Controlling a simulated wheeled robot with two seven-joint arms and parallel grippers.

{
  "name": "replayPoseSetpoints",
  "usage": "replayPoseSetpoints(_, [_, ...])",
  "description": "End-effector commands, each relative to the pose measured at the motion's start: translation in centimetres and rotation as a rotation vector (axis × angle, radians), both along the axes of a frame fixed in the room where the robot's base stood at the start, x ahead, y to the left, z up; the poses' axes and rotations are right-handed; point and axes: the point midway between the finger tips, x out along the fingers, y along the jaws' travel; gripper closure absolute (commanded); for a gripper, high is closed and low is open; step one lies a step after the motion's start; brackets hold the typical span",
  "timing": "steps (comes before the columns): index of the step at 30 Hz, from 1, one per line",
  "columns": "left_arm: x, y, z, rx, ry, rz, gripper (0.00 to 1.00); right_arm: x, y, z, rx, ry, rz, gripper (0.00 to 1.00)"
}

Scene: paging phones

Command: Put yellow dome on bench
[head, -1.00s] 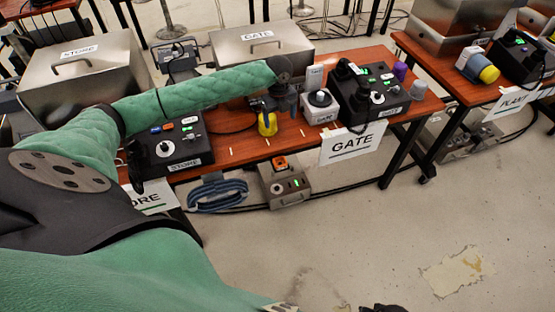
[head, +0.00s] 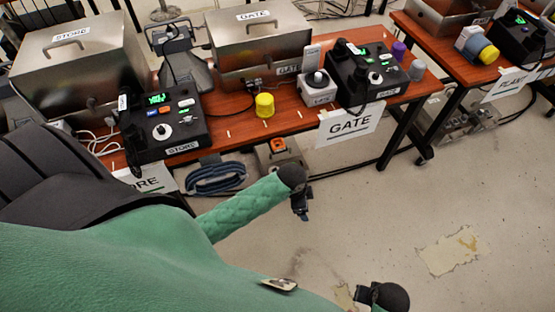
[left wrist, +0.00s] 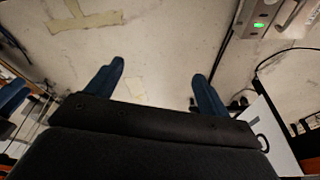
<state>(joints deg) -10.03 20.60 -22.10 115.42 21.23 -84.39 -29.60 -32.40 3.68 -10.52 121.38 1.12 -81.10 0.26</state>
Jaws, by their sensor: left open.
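The yellow dome (head: 265,106) stands upright on the red-brown bench (head: 232,127), near its front edge, between the STORE and GATE control boxes. Nothing touches it. My left gripper (head: 302,212) hangs in front of the bench, over the floor and below the tabletop, well apart from the dome. In the left wrist view its two blue fingers (left wrist: 156,82) are spread wide with only floor between them. A dark rounded part of my right arm (head: 383,296) shows at the bottom edge; its fingers cannot be made out.
The STORE control box (head: 165,122) is left of the dome. A white box with a dark knob (head: 318,88) and the GATE control box (head: 366,76) are to its right. Steel cases stand behind. A second bench at right holds a yellow-ended cylinder (head: 487,52). Floor in front is open.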

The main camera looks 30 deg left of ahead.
Motion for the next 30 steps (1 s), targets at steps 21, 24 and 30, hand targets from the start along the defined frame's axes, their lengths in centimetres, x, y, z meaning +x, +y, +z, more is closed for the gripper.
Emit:
replayPoseSetpoints(21, [-16.4,0.5,-4.7,-0.002,0.150,0.819,0.20,-0.1,0.0,0.0,0.001,0.002,0.000,0.64])
replayPoseSetpoints(24, [-16.5,0.5,-4.8,-0.001,0.150,0.826,0.20,-0.1,0.0,0.0,0.000,0.001,0.000,0.64])
replayPoseSetpoints(30, [-16.5,0.5,-4.7,-0.001,0.150,0.823,0.20,0.1,0.0,0.0,0.000,-0.001,0.000,0.64])
